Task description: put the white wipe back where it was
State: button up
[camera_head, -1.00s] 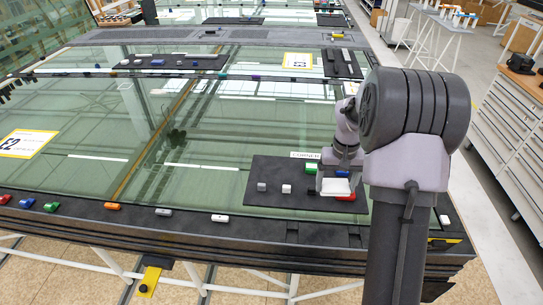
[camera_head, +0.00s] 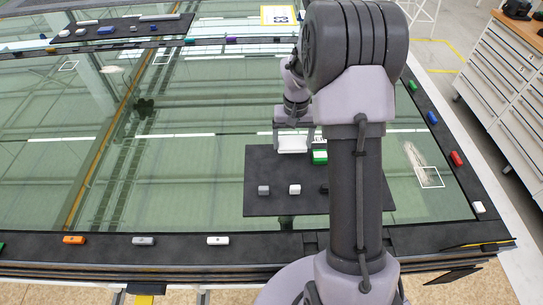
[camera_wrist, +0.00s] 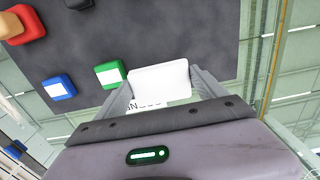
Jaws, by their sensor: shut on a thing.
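My gripper (camera_head: 293,133) is shut on the white wipe (camera_head: 292,145), a pale block between its fingers, and holds it by the back edge of the black mat (camera_head: 262,205). In the wrist view the white wipe (camera_wrist: 160,79) sits between the fingertips of my gripper (camera_wrist: 160,92), with a partly hidden printed label beyond it. A green block (camera_head: 320,157) is just right of the wipe in the head view; the green block also shows in the wrist view (camera_wrist: 109,74). I cannot tell the wipe's height above the surface.
The mat also bears a grey block (camera_head: 264,190) and a small white block (camera_head: 294,189). The wrist view shows a blue block (camera_wrist: 58,88) and a red block (camera_wrist: 28,24). White outlined squares mark the glass, one at right (camera_head: 432,177) beside a pale smear. My arm hides part of the mat.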

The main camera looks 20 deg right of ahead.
send_over(273, 162)
jog(key=shift+f+b, duration=1.05)
jog(key=shift+f, duration=1.2)
jog(key=o, duration=1.3)
jog(key=shift+w, duration=0.1)
jog(key=shift+c, duration=0.2)
jog(key=s+a+r+t+p, duration=0.1)
jog(key=s+a+r+p, duration=0.15)
jog(key=r, duration=0.85)
jog(key=s+a+r+t+p, duration=0.1)
jog(key=s+a+r, duration=0.2)
jog(key=r, duration=0.8)
jog(key=s+a+r+t+y, duration=0.1)
jog(key=s+a, duration=0.3)
jog(key=s, duration=0.5)
jog(key=s+a+r+t+y, duration=0.1)
jog(key=s+a+r, duration=0.3)
jog(key=s, duration=0.5)
jog(key=shift+s+a+t, duration=0.2)
jog(key=shift+t, duration=0.7)
